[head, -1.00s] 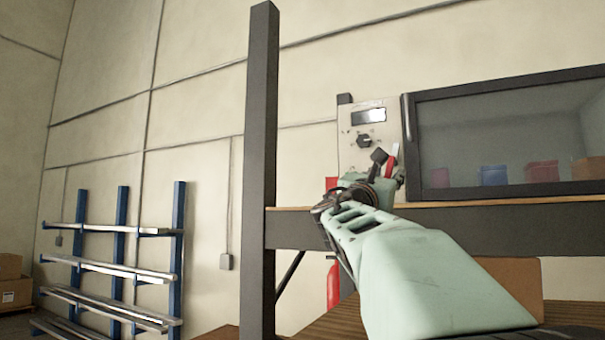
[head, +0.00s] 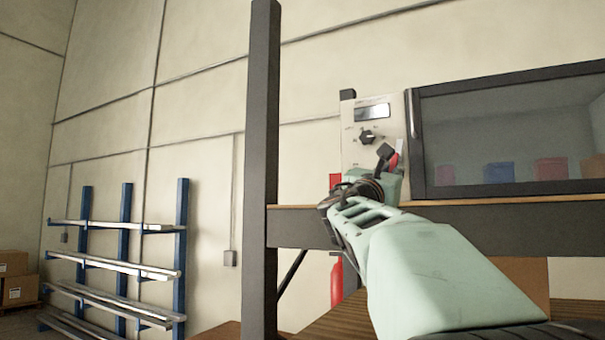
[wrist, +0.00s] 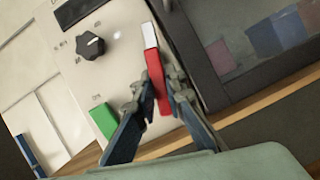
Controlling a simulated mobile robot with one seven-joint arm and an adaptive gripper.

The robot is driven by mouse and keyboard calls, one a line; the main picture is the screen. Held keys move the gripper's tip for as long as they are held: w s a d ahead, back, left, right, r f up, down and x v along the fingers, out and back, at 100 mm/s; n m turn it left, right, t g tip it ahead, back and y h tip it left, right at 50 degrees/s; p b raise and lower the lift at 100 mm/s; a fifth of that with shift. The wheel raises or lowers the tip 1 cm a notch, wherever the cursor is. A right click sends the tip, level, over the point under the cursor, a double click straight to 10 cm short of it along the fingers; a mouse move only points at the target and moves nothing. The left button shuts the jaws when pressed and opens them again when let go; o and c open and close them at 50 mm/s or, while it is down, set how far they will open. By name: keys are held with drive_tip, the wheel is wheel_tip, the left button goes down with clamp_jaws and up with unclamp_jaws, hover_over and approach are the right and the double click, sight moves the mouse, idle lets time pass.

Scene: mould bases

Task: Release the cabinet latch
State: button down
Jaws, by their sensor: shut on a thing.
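The cabinet (head: 418,150) has a dark frame and a glass door. A pale control panel (head: 352,150) stands at its left. The latch is a red lever with a white end (wrist: 155,68) in the wrist view, beside the door frame's left edge. My gripper (wrist: 157,88) has its two fingers on either side of the red part and is shut on it. In the head view my gripper (head: 388,155) is in front of the panel's lower right and hides most of the latch. A bit of red shows beside the fingers.
The panel has a black knob (wrist: 91,47), a display (head: 373,113) and a green block (wrist: 103,120) near the fingers. Colored bins (head: 498,172) sit behind the glass. A dark post (head: 262,150) stands left of my arm. A wooden ledge runs below the cabinet.

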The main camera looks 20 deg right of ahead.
drive_tip(key=shift+s+d+f+n+t+y+b, duration=0.15)
drive_tip(key=shift+s+n+t+y+b, duration=0.15)
drive_tip(key=shift+n+b, duration=0.35)
drive_tip(key=shift+d+n+t+y, duration=0.1)
drive_tip(key=shift+n+t+y, duration=0.45)
drive_tip(key=shift+n, duration=1)
drive_tip(key=c, duration=2)
unclamp_jaws()
drive_tip(key=shift+o, duration=0.2)
